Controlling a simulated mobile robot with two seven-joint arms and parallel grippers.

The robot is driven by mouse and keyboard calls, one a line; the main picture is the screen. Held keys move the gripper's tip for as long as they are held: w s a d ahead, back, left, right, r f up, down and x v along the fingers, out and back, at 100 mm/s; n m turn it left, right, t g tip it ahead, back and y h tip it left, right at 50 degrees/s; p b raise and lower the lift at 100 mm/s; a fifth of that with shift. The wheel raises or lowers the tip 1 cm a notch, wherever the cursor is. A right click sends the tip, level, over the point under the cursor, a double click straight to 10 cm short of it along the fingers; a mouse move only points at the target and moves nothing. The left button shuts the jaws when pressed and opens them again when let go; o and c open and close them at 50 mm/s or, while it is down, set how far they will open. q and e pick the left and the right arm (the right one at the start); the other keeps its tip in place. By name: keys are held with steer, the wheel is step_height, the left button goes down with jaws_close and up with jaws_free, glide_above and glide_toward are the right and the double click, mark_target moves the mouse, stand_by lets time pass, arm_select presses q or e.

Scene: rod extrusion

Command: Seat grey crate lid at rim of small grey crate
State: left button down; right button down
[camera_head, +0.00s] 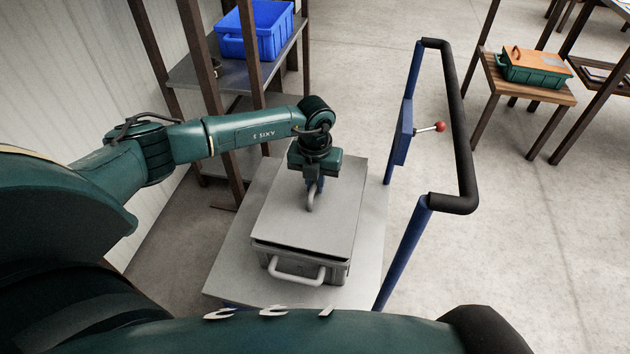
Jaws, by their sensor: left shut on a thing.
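The grey crate lid (335,227) is a flat plate lying over the top of the small grey crate (333,273). A dark gap shows between lid and crate along the near edge, so I cannot tell that the lid is fully down. The crate stands on a grey platform (228,272), with its light handle (296,272) facing me. My left gripper (315,190) points down at the lid's middle and is shut on the lid's upright handle (311,201). The fingertips are small and partly hidden by the wrist. My right gripper is not in view.
A blue post and black-padded handle bar (461,140) with a red-knobbed lever (439,127) rise right of the platform. A shelf at the back left holds a blue crate (257,36). A green crate with an orange lid (533,67) stands on a wooden table at right.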

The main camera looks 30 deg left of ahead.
arm_select(q)
steer(key=shift+f+b, duration=0.75)
steer(key=shift+f, duration=0.4)
stand_by(0.6)
steer(key=c, duration=1.4)
jaws_free()
step_height(320, 180, up, 13)
steer(key=shift+r+p, duration=0.1)
steer(key=shift+p, duration=1)
